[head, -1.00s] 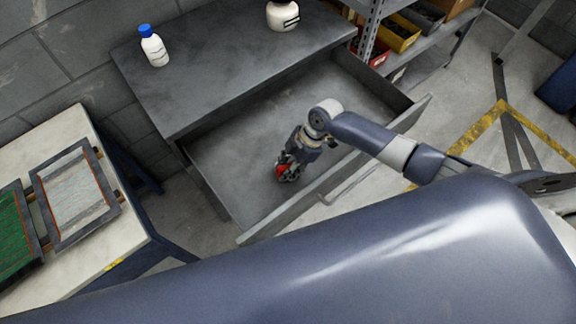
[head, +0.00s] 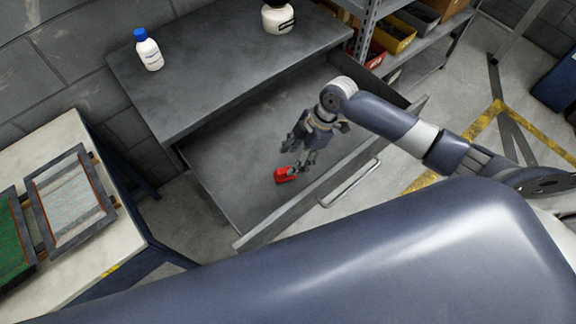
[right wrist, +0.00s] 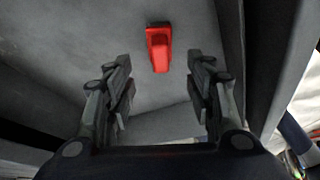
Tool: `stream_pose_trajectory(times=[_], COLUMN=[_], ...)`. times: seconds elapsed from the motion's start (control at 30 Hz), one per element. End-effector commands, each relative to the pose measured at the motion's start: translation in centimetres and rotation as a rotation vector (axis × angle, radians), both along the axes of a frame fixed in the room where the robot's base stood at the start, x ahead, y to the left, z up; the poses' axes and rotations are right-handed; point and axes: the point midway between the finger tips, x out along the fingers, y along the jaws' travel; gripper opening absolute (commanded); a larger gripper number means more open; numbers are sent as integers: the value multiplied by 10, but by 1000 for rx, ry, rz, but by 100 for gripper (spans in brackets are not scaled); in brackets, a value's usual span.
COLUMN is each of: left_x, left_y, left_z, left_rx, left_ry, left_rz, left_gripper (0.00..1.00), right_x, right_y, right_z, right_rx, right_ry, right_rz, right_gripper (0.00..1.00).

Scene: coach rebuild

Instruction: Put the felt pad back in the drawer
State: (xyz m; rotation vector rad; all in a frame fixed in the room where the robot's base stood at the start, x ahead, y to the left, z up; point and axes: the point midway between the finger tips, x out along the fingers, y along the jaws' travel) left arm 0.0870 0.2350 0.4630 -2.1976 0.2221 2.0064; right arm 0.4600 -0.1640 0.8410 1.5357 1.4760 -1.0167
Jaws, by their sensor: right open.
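A red felt pad (head: 286,174) lies on the floor of the open grey drawer (head: 232,176), toward the drawer's front. In the right wrist view the red pad (right wrist: 159,48) lies on the drawer floor beyond the fingertips, apart from them. My right gripper (head: 297,156) is open and empty, above the drawer near the pad; its two fingers (right wrist: 160,68) are spread wide in the right wrist view. My left gripper is not in view.
The bench top (head: 215,70) above the drawer holds a white bottle with a blue cap (head: 148,50) and a white jar (head: 278,17). A shelf with bins (head: 394,36) stands at the right. A pale table with framed panels (head: 70,203) is at the left.

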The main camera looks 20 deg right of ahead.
Motion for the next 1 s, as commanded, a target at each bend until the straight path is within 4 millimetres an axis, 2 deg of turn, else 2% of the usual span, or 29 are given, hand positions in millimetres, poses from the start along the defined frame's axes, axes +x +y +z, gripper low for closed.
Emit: stream_pose_trajectory(times=[0.1,0.3,0.9,1.0], left_x=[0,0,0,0], left_y=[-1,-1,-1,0], left_z=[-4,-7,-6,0], left_rx=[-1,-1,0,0], left_ry=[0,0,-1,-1], left_rz=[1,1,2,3], left_gripper=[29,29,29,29], right_x=[0,0,-1,-1], right_y=[-10,-18,-19,-19], right_z=[20,41,45,51], right_rx=[-3,-1,0,0], right_ry=[-2,0,1,1], right_rz=[0,0,-1,-1], right_gripper=[50,50,50,50])
